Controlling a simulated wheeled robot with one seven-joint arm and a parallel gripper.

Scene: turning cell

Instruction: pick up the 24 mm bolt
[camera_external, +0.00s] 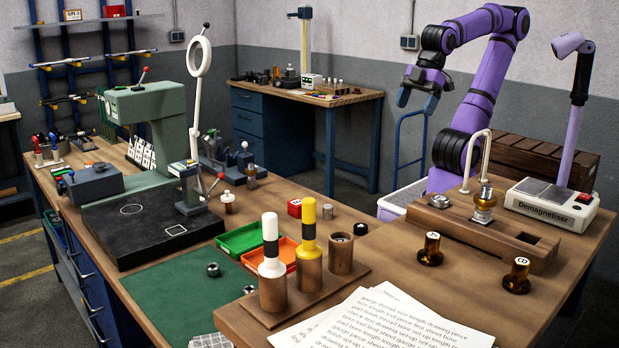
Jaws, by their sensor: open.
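No size marking that I can read singles out the 24 mm bolt. A small dark metal piece, perhaps a bolt head or nut (213,269), lies on the green mat (165,295). My gripper (417,101) is at the upper right, raised well above the bench and far from both pieces. Its two blue-grey fingers point down and are apart, with nothing between them.
The wooden stand (338,284) holds white and yellow handled gauges. Green (240,238) and orange (268,262) trays lie behind it. Papers (385,322) cover the front.

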